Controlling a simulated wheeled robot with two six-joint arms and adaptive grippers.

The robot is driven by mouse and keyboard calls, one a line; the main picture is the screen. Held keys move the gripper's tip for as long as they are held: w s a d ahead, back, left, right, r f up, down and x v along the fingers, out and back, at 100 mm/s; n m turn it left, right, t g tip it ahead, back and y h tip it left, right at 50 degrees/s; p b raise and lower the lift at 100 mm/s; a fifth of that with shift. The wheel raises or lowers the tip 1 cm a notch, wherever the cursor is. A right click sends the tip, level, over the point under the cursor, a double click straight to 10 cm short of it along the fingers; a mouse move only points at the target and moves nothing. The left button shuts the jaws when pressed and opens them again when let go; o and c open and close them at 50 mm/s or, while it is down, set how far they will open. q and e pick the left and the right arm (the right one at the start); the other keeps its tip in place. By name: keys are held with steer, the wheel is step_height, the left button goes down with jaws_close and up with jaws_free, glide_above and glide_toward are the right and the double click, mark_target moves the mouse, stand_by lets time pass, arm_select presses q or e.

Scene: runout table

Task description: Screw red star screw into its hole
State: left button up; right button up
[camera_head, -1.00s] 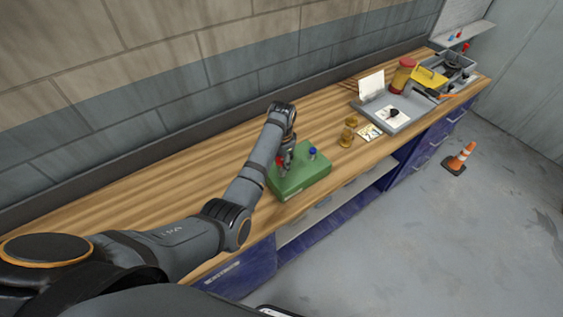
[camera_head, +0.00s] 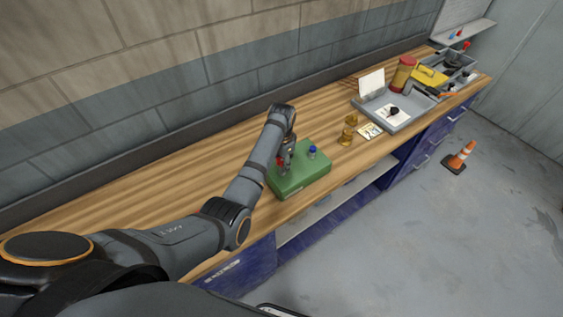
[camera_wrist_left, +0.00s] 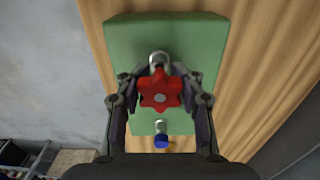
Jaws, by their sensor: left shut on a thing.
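The red star screw (camera_wrist_left: 159,91) sits between the fingers of my left gripper (camera_wrist_left: 160,88), which is shut on its star head. In the head view the red screw (camera_head: 280,161) shows at the left part of the green block (camera_head: 300,183), with my left gripper (camera_head: 284,158) over it. The green block (camera_wrist_left: 190,35) fills the middle of the left wrist view. A metal stub stands just beyond the red head there. How deep the screw sits in its hole is hidden by the head and fingers. My right gripper is not in view.
A blue-headed screw (camera_head: 312,151) stands on the block beside the red one. A brass-coloured part (camera_head: 348,130) and a small card (camera_head: 370,132) lie to the right, before a grey tray (camera_head: 401,123). The wooden bench (camera_head: 180,165) is clear left of the block.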

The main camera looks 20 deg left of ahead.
arm_select(q)
steer(key=shift+f, duration=0.6)
steer(key=shift+r, duration=0.15)
steer(key=shift+r, duration=0.85)
steer(key=shift+f+b, duration=0.3)
steer(key=shift+f, duration=0.6)
stand_by(0.8)
steer(key=shift+r+p, duration=0.45)
steer(key=shift+r, duration=0.4)
steer(key=shift+f+b, duration=0.55)
steer(key=shift+f, duration=0.5)
stand_by(0.9)
steer(key=shift+r, duration=0.1)
